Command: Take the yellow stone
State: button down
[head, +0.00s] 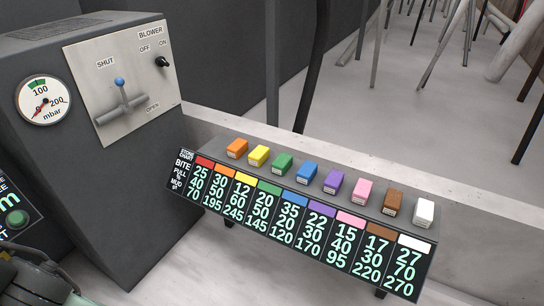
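My gripper's fingers are not in view. A dark mechanical part, cut off at the lower left corner, may belong to my arm; nothing touches the yellow stone.
The row continues with blue (306,173), purple (333,181), pink (361,191), brown (392,202) and white (424,213) stones. A number chart (300,225) fronts the slab. A grey cabinet (120,170) with gauge and lever stands left. A low wall (490,225) runs behind.

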aim_at(260, 155)
jog(key=i+l+u, duration=0.65)
jog(key=i+l, duration=0.1)
jog(key=i, duration=0.55)
